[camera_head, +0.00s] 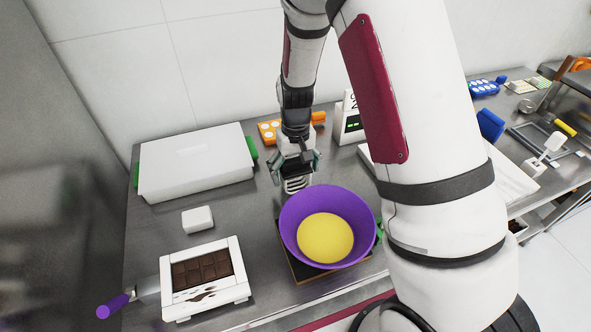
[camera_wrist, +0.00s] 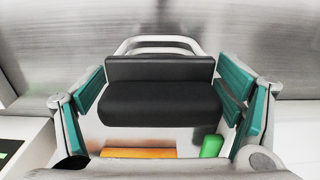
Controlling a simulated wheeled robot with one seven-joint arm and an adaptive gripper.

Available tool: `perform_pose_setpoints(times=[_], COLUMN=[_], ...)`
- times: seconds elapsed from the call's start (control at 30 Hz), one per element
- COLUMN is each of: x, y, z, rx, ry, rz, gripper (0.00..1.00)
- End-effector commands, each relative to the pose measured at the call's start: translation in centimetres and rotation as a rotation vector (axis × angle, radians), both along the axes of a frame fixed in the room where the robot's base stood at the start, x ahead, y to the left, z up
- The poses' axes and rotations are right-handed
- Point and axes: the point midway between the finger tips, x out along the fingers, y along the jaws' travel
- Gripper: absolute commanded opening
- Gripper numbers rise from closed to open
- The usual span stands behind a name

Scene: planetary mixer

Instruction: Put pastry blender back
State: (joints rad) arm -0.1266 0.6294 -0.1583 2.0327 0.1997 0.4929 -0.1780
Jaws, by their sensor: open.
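The pastry blender shows its metal wires (camera_head: 297,184) just below my gripper (camera_head: 297,163) in the head view, behind the purple bowl. Its black handle (camera_wrist: 158,90) fills the middle of the wrist view. The handle lies between the two teal finger pads of my gripper (camera_wrist: 162,92), which are open on either side of it. Narrow gaps seem to show beside the handle. In the head view my gripper hides most of the handle, and the bowl rim is close to the wires.
The purple bowl (camera_head: 359,209) with yellow content stands in front. A white box (camera_head: 197,160), a small white block (camera_head: 198,219) and a chocolate tray (camera_head: 235,246) are on the left. An orange tray (camera_head: 268,130) and a white display device (camera_head: 348,125) stand behind. Bare counter lies left of my gripper.

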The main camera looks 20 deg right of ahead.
Motion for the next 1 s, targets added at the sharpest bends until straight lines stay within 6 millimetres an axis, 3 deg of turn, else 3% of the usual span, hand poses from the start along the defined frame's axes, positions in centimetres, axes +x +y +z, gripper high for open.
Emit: perform_pose_setpoints(times=[0.17,0.6,0.87,1.0], x=[0.1,0.1,0.0,-1.1], y=[0.0,0.0,0.0,0.0], z=[1.3,9.7,12.3,14.5], rx=[0.000,0.000,0.001,0.011], ry=[-0.004,-0.005,-0.003,-0.030], rz=[0.002,0.001,0.000,-0.002], gripper=[0.85,0.85,0.85,0.85])
